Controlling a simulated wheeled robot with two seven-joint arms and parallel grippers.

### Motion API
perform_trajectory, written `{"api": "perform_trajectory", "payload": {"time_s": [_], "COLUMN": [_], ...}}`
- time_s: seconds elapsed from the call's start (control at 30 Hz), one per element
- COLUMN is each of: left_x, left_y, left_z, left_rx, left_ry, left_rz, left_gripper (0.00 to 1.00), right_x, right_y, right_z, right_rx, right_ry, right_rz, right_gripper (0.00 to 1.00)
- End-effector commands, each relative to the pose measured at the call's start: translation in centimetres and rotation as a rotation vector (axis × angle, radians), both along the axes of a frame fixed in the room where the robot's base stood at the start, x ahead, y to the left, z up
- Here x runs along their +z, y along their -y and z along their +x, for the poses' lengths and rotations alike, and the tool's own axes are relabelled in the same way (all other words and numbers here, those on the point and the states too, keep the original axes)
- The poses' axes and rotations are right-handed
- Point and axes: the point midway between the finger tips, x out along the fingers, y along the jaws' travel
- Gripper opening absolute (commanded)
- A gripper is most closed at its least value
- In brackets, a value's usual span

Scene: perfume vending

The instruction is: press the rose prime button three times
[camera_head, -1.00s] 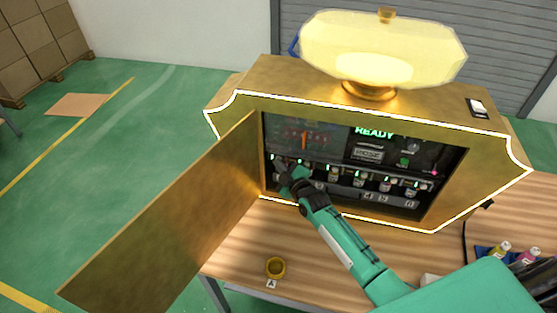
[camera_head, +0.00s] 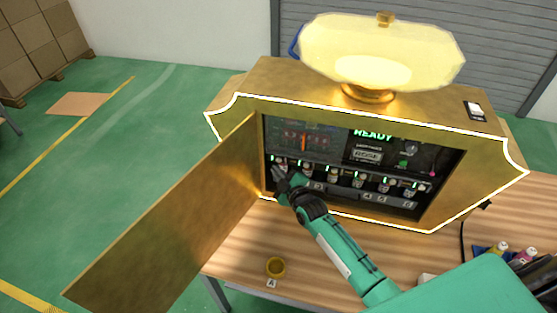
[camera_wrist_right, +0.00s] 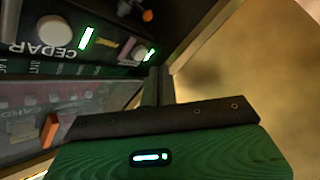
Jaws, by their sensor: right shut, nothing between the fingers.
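The gold perfume machine (camera_head: 481,158) stands on the table with its front door open, showing a dark panel with a row of small lit buttons and labels. Its screen (camera_head: 372,135) reads READY, with ROSE below. My right gripper (camera_head: 280,172) is shut and empty, at the left end of the button row. In the right wrist view, its fingers (camera_wrist_right: 158,86) are near a round pale button (camera_wrist_right: 140,51); contact cannot be told. A larger round button (camera_wrist_right: 53,31) there sits by the label CEDAR. I cannot tell which button is rose prime. My left gripper is not in view.
The open gold door (camera_head: 170,225) swings out left of my right arm, close to the gripper. Small bottles (camera_head: 500,249) stand at the right. The wooden table (camera_head: 235,240) is mostly clear in front.

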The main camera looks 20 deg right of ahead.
Motion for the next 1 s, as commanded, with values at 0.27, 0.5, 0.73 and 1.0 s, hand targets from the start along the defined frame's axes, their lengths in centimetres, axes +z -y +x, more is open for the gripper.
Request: {"api": "perform_trajectory", "payload": {"time_s": [0.27, 0.5, 0.73, 1.0], "left_x": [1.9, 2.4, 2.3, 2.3], "left_y": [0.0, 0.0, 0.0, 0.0], "left_z": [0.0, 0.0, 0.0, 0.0], "left_rx": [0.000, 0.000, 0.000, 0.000], "left_ry": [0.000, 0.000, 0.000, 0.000], "left_rz": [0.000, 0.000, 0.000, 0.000], "left_gripper": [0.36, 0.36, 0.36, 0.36], "right_x": [0.2, 0.0, 0.0, 0.0], "right_y": [-1.6, -2.4, -2.4, -2.4], "right_z": [-2.4, -3.5, -3.5, -3.5], "right_rx": [0.000, 0.000, 0.001, 0.001], "right_ry": [-0.003, -0.002, -0.001, -0.001], "right_rz": [0.003, 0.002, 0.001, 0.001], "right_gripper": [0.00, 0.00, 0.00, 0.00]}}
